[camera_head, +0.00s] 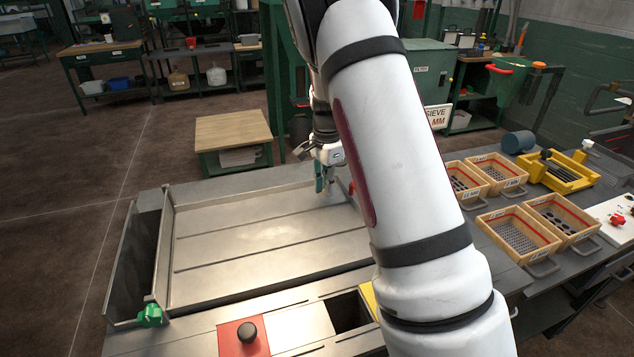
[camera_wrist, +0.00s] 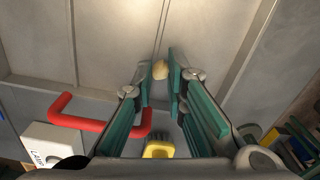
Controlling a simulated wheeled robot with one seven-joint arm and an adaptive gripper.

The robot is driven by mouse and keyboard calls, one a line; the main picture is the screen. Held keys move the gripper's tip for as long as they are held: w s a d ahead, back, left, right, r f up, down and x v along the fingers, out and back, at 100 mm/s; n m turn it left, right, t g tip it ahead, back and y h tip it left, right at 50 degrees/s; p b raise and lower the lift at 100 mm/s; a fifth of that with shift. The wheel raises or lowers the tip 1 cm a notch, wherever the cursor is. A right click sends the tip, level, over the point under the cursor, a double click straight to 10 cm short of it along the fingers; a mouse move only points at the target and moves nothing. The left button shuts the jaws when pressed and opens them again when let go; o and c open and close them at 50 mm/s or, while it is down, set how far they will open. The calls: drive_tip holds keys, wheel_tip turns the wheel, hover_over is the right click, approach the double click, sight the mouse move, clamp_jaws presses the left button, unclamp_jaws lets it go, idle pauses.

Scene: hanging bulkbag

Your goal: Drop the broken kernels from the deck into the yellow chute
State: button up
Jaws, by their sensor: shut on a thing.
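My gripper (camera_head: 323,180) is over the far right part of the metal deck (camera_head: 215,225). In the wrist view, the green fingers of my gripper (camera_wrist: 160,72) are closed on a small pale kernel (camera_wrist: 160,69) at their tips, with the ridged deck (camera_wrist: 80,45) behind it. No other kernels can be made out on the deck in the head view. A yellow edge (camera_head: 368,297), perhaps the yellow chute, shows beside a dark square opening at the deck's near side; my arm hides most of it.
Wooden sieve boxes (camera_head: 515,238) and a yellow frame (camera_head: 560,172) stand on the right bench. A red handle (camera_wrist: 65,105) lies close to my gripper in the wrist view.

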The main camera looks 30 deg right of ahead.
drive_tip(key=s, duration=0.7)
drive_tip(key=s+r, duration=0.1)
drive_tip(key=s, duration=0.3)
drive_tip(key=shift+s+d, duration=0.2)
drive_tip(key=shift+d, duration=0.15)
